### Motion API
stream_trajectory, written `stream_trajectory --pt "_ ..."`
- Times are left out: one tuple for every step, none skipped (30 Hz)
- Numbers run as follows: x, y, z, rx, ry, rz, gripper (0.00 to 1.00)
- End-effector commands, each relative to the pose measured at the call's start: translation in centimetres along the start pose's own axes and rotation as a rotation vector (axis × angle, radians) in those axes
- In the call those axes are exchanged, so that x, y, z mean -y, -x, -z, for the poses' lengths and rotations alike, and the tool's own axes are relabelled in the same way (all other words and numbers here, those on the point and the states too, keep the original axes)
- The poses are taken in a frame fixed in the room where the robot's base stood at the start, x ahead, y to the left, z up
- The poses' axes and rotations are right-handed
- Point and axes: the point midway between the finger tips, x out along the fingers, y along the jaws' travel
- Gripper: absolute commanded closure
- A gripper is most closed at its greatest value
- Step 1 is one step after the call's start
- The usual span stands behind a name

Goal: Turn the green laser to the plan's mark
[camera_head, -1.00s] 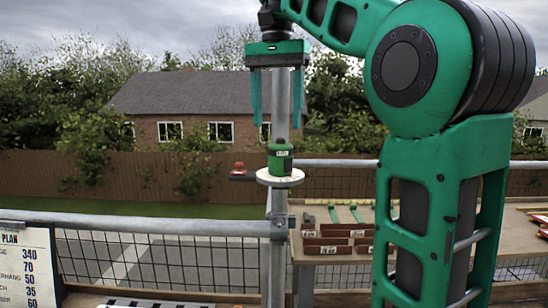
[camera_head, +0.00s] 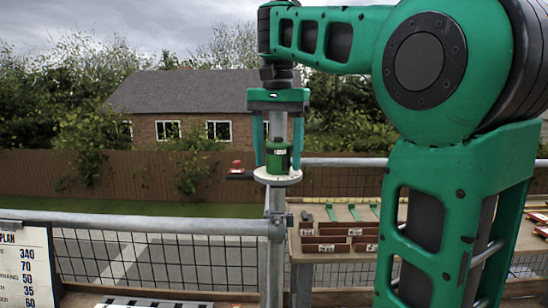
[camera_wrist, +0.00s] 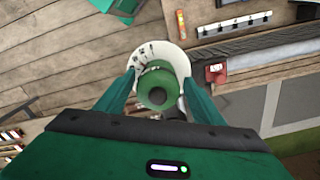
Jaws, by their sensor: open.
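The green laser (camera_head: 278,157) stands upright on a round pale dial plate (camera_head: 263,177) on top of a scaffold post. In the wrist view the laser (camera_wrist: 158,88) is seen from above, with dark marks on the plate (camera_wrist: 171,50) around it. My gripper (camera_head: 278,164) is open, pointing down, with one finger on each side of the laser. In the wrist view gaps show between the fingers and the laser's body. The plan board (camera_head: 24,268) stands at the lower left with a column of numbers, partly cut off by the picture's edge.
A red piece (camera_head: 237,168) on a dark arm sticks out left of the plate. A grey scaffold rail (camera_head: 140,223) with mesh runs across the front. Behind it, a bench holds brown labelled boxes (camera_head: 327,240) and green-handled tools (camera_head: 353,212). Air above the rail is free at left.

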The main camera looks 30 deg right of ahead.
Motion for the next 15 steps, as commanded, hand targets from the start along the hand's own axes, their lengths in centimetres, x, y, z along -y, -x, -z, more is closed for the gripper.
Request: stream_trajectory --pt "0.0 0.01 0.0 0.0 0.0 0.0 0.38" --pt "0.0 0.01 0.0 0.0 0.0 0.0 0.43" --pt "0.0 0.01 0.0 0.0 0.0 0.0 0.52" --pt "0.0 0.02 0.0 0.0 0.0 0.0 0.6" --pt "0.01 0.02 -0.01 0.0 0.0 0.0 0.67" --pt "0.02 0.02 -0.01 0.0 0.001 0.0 0.76" --pt "0.03 0.02 -0.01 -0.001 0.001 0.0 0.79" --pt "0.05 0.03 -0.01 -0.001 0.001 0.0 0.79" --pt "0.07 0.03 -0.02 -0.001 0.002 0.001 0.79" --pt "0.09 0.03 -0.02 -0.001 0.002 0.001 0.79" --pt "0.11 0.04 -0.02 -0.002 0.004 0.001 0.79" --pt "0.13 0.04 -0.03 -0.002 0.009 0.001 0.79" --pt "0.15 0.05 -0.04 -0.002 0.017 0.001 0.79" --pt "0.17 0.05 -0.05 -0.002 0.028 0.001 0.79" --pt "0.2 0.05 -0.07 -0.003 0.049 0.002 0.79"
